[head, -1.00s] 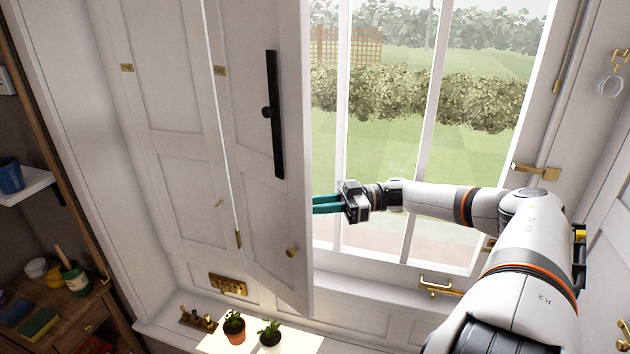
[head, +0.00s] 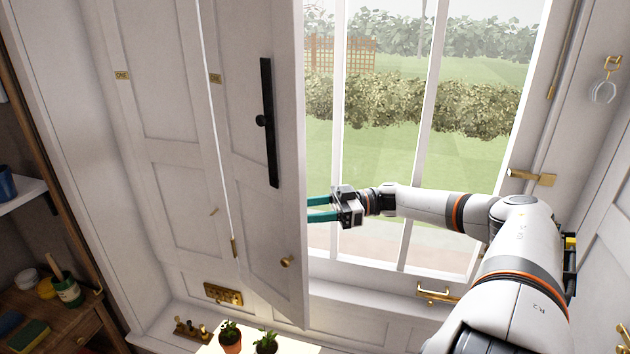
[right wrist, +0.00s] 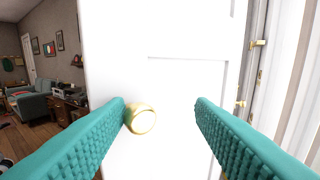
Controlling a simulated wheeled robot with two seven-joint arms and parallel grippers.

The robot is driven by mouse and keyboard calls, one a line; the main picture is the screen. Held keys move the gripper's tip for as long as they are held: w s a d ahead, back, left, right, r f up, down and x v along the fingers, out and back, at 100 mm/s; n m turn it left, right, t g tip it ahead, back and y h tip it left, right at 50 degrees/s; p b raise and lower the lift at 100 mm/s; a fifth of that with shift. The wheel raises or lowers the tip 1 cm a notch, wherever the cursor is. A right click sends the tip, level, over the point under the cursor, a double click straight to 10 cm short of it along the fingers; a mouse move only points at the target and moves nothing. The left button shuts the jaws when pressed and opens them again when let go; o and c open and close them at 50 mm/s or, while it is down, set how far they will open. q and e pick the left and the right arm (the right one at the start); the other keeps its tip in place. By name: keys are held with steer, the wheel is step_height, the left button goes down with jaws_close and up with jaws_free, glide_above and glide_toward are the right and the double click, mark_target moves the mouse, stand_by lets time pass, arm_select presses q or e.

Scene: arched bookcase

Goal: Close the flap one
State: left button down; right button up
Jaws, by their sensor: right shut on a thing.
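The flap (head: 255,215) is a white panelled shutter leaf with a black bar handle (head: 268,120) and a small brass knob (head: 287,261). It stands swung out at an angle beside the window, hinged to a white panel (head: 180,200) tagged ONE (head: 122,76). My right gripper (head: 310,210) reaches from the right to the flap's free edge, its teal fingertips partly hidden behind it. In the right wrist view, a round brass knob (right wrist: 140,118) on a white face shows between the fingers (right wrist: 160,105), close against the left one. My left gripper is out of view.
Potted plants (head: 230,338) stand on the sill below the flap. Brass fittings (head: 223,293) sit low on the panelling, and a brass latch (head: 437,292) is below the window. A wooden desk (head: 60,320) is at the lower left.

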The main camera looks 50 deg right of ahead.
steer(key=shift+d+r, duration=0.1)
stand_by(0.3)
steer(key=shift+r, duration=0.1)
step_height(320, 180, up, 10)
steer(key=p, duration=0.8)
steer(key=shift+f, duration=0.2)
